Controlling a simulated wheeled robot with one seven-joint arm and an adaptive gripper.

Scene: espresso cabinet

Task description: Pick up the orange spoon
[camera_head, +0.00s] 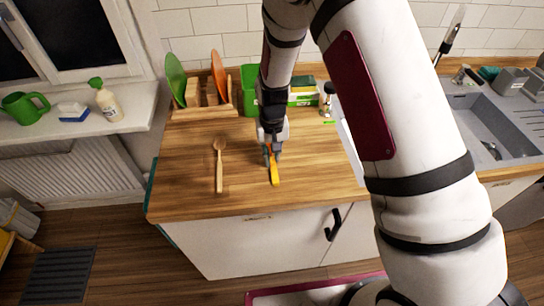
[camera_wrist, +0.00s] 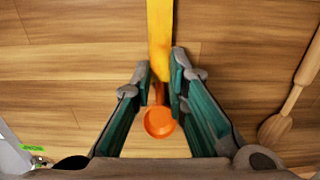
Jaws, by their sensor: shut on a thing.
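The orange spoon has a round orange bowl (camera_wrist: 160,122) and a thin orange neck. A broader yellow strip, which looks like its handle, runs on from the neck in line. In the head view the spoon (camera_head: 274,175) shows as a yellow-orange strip pointing to the counter's front edge. My gripper (camera_wrist: 160,69) has its fingertips on both sides of the yellow part, near the neck, and is shut on it. In the head view my gripper (camera_head: 270,151) is low over the wooden counter (camera_head: 185,192). I cannot tell whether the spoon is clear of the counter.
A wooden spoon (camera_head: 219,165) lies on the counter to the left; it also shows in the wrist view (camera_wrist: 285,110). A rack with a green plate (camera_head: 176,78) and an orange plate (camera_head: 219,75), and a green box (camera_head: 249,85), stand behind. A sink (camera_head: 485,125) is at right.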

